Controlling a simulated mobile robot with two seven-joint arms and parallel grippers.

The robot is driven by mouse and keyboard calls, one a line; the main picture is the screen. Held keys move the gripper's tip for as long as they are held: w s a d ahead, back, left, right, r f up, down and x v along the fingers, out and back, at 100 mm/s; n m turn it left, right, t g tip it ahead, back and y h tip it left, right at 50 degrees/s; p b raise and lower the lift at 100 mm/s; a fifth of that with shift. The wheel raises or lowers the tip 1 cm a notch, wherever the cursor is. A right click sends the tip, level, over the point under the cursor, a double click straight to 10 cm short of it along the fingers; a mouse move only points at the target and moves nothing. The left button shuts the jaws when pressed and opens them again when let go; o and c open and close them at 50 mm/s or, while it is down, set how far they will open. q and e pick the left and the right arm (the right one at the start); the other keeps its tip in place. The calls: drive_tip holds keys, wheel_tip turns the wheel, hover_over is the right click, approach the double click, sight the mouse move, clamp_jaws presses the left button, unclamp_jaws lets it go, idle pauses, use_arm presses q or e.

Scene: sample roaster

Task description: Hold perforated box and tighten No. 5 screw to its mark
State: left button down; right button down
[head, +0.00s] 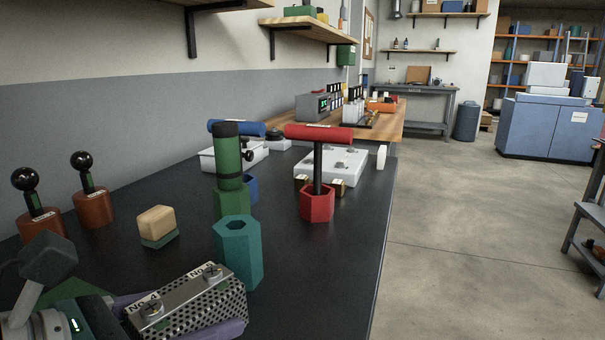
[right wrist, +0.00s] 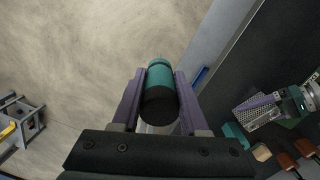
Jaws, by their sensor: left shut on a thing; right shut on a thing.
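The perforated metal box (head: 205,312) is at the bottom of the head view, low over the dark bench. Two screws with slotted heads stand on its top: one by the "No. 4" label (head: 152,309), the other (head: 212,272) by a label that is partly hidden. My left gripper (head: 178,318) is shut on the box, its purple fingers along the sides. The box also shows in the right wrist view (right wrist: 254,108). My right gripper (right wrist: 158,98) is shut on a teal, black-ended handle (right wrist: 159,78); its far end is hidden. I cannot make out the marks.
An empty teal hexagonal holder (head: 238,262) stands right behind the box. A green tool (head: 228,165), a red T-handle tool (head: 318,150), a wooden-topped block (head: 157,222) and ball-topped levers (head: 90,185) stand on the bench (head: 335,255). Its right edge borders open floor.

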sight(136, 333)
idle(0.3)
use_arm(q)
unclamp_jaws()
drive_tip(key=v, duration=0.7)
drive_tip(key=shift+f, duration=0.15)
drive_tip(key=shift+s+a+r, duration=0.1)
drive_tip(key=shift+a+r, duration=0.05)
drive_tip(key=shift+r, duration=0.1)
drive_tip(key=shift+s+a, duration=0.25)
drive_tip(key=shift+s, duration=0.1)
drive_tip(key=shift+w+d, duration=0.1)
drive_tip(key=shift+w, duration=0.05)
